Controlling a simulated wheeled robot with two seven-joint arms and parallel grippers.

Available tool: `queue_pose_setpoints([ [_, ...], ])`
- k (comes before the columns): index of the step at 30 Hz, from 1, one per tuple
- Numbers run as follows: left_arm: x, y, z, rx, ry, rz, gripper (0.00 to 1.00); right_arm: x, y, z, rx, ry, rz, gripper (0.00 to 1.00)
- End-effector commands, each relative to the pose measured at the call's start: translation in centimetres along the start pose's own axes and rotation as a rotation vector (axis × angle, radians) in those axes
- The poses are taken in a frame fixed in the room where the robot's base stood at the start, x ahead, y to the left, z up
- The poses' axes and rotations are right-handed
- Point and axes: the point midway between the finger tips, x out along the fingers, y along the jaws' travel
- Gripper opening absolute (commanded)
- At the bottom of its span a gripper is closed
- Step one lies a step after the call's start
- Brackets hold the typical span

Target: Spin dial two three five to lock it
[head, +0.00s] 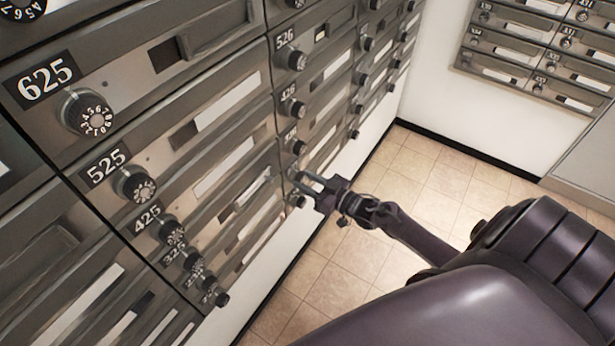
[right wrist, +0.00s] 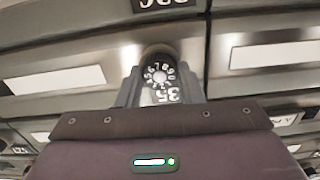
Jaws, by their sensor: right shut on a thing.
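The dial (right wrist: 160,74), a round black knob with white numbers around its rim, sits between the two fingers of my right gripper (right wrist: 161,90) in the right wrist view. The gripper is shut on the dial. Just below the dial in that view is its number plate (right wrist: 166,94), upside down. Digits looking like 35 show and the rest is hidden. In the head view my right gripper (head: 300,184) reaches in from the right to a low box front in the middle column. The dial is mostly hidden there. My left gripper is not in view.
The grey mailbox wall has several other dials, such as the one at 625 (head: 89,112) and the one at 525 (head: 134,184). More mailboxes (head: 540,50) hang on the far wall. The tiled floor (head: 340,280) is clear.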

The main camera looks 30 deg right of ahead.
Motion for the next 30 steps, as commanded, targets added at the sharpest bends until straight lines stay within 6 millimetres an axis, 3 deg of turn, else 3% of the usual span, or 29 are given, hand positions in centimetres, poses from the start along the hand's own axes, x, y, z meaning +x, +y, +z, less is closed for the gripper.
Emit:
queue_pose_setpoints([
  [10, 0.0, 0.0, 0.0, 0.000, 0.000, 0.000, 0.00, -0.1, -0.1, 0.2, 0.005, -0.004, -0.001, 0.11],
  [11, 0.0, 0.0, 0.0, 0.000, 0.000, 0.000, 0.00, -0.1, -0.1, 0.2, 0.004, -0.004, -0.001, 0.35],
  [16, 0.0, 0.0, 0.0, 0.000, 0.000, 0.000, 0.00, 0.0, -0.1, 0.1, 0.003, -0.002, 0.000, 0.56],
  [25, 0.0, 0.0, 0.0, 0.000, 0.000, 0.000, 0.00, -0.3, 0.0, 0.1, 0.002, -0.002, 0.000, 0.56],
  [30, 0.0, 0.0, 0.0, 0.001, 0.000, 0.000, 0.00, -2.5, 0.0, 0.2, 0.002, -0.005, 0.000, 0.56],
])
